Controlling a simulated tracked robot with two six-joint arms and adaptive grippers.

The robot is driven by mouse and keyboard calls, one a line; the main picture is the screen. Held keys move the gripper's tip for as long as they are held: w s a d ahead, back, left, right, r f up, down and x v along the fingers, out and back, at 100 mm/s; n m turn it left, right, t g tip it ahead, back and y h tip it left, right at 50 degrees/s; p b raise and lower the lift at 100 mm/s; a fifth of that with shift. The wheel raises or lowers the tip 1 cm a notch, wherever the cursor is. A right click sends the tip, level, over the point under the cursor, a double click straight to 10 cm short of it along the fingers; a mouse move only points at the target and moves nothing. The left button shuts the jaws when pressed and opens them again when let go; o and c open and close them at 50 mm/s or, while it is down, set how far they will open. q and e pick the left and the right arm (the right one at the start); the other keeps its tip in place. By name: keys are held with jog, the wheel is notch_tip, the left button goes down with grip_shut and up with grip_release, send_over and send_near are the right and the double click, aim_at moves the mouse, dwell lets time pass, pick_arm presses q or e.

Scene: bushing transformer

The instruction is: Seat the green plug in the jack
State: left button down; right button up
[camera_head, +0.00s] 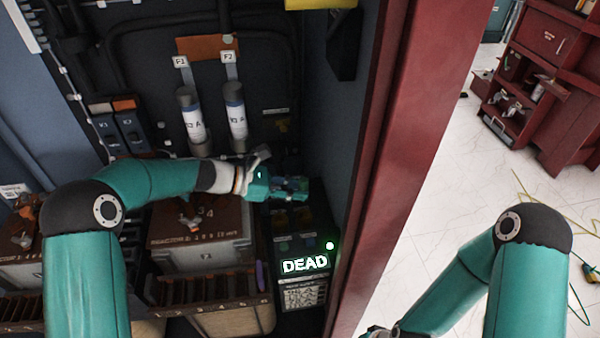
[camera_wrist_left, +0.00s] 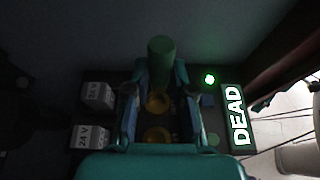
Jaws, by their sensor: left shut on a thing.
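My left gripper (camera_head: 296,188) reaches in from the left, above the panel box with the lit DEAD display (camera_head: 305,264). In the left wrist view, my left gripper (camera_wrist_left: 160,88) is shut on the green plug (camera_wrist_left: 161,58), a dark green cylinder between the two fingers. Two brass-coloured ring sockets, one nearer the plug (camera_wrist_left: 158,103) and one lower (camera_wrist_left: 158,135), show between the fingers. I cannot tell which is the jack, or whether the plug touches one. The plug's far end is hidden.
Two white 24 V blocks (camera_wrist_left: 97,95) stand left of the fingers in the wrist view. A green lamp (camera_head: 329,246) glows by the display. The red cabinet post (camera_head: 400,130) is close on the right. Two cylindrical fuses (camera_head: 236,120) stand behind. A crate (camera_head: 205,255) sits left of the box.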

pick_arm(q)
jog(key=shift+w+d+r, duration=0.1)
jog(key=shift+w+d, duration=0.05)
jog(key=shift+d, duration=0.05)
dwell(0.3)
jog(key=b, duration=0.4)
send_over(298, 217)
jog(key=shift+f, duration=2.8)
jog(key=shift+f+b, duration=0.8)
jog(key=shift+f, duration=0.5)
jog(key=shift+r, duration=0.1)
jog(key=shift+r+p, duration=0.85)
jog(key=shift+r, duration=0.15)
dwell(0.3)
